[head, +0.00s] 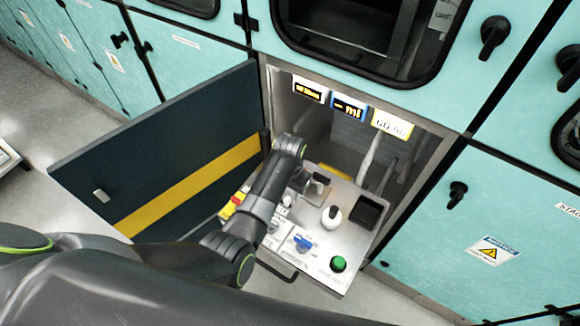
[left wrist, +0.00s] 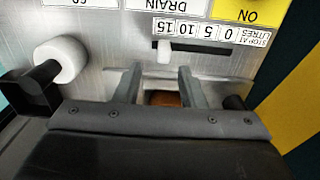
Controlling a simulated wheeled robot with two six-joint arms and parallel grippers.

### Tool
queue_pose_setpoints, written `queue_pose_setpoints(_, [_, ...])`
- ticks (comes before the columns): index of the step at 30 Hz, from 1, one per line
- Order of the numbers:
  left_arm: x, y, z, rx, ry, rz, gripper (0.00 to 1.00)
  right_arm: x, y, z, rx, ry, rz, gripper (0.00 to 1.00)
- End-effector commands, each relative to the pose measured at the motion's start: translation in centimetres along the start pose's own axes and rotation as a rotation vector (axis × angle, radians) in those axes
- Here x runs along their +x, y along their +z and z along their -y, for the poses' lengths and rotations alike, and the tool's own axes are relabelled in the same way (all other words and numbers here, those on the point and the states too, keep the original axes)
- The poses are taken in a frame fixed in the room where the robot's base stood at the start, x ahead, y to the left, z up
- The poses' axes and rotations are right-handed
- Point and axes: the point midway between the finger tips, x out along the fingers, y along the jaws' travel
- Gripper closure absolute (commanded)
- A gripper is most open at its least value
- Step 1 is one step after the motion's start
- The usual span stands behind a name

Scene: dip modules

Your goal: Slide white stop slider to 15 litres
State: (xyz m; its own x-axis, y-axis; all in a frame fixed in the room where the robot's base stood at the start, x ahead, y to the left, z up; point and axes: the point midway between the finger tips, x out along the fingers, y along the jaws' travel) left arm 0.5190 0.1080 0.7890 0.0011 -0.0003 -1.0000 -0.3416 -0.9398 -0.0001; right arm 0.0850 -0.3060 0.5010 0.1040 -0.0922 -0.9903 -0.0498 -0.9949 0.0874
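The white stop slider (left wrist: 163,56) shows in the left wrist view at the left end of its dark slot (left wrist: 205,47), by the 15 mark. The scale (left wrist: 208,30) appears upside down, running 0, 5, 10, 15 from right to left. My left gripper (left wrist: 158,72) is open, its two fingers apart on either side of the slider's line; no contact with the slider can be made out. An orange-brown patch shows between the fingers; I cannot tell what it is. In the head view the left gripper (head: 316,182) is over the metal panel (head: 316,262). My right gripper is out of view.
A white knob (head: 331,216) and a black square recess (head: 369,209) are close to the left gripper. An open dark door (head: 110,165) stands on the left; lit displays (head: 348,106) hang above.

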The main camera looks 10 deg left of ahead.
Motion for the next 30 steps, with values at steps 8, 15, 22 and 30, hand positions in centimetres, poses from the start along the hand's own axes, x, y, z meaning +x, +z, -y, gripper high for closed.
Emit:
queue_pose_setpoints(8, [-5.9,-0.1,-0.1,0.001,0.002,-0.004,0.64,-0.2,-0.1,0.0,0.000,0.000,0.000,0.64])
queue_pose_setpoints(15, [-10.4,-0.1,-0.1,0.000,0.001,-0.002,0.64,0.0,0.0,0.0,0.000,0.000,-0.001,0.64])
queue_pose_setpoints(22, [-12.1,0.0,-0.2,0.001,0.003,0.001,0.64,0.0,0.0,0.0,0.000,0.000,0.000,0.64])
queue_pose_setpoints(30, [-12.2,0.0,-0.2,0.001,0.003,0.002,0.64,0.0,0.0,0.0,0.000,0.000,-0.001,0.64])
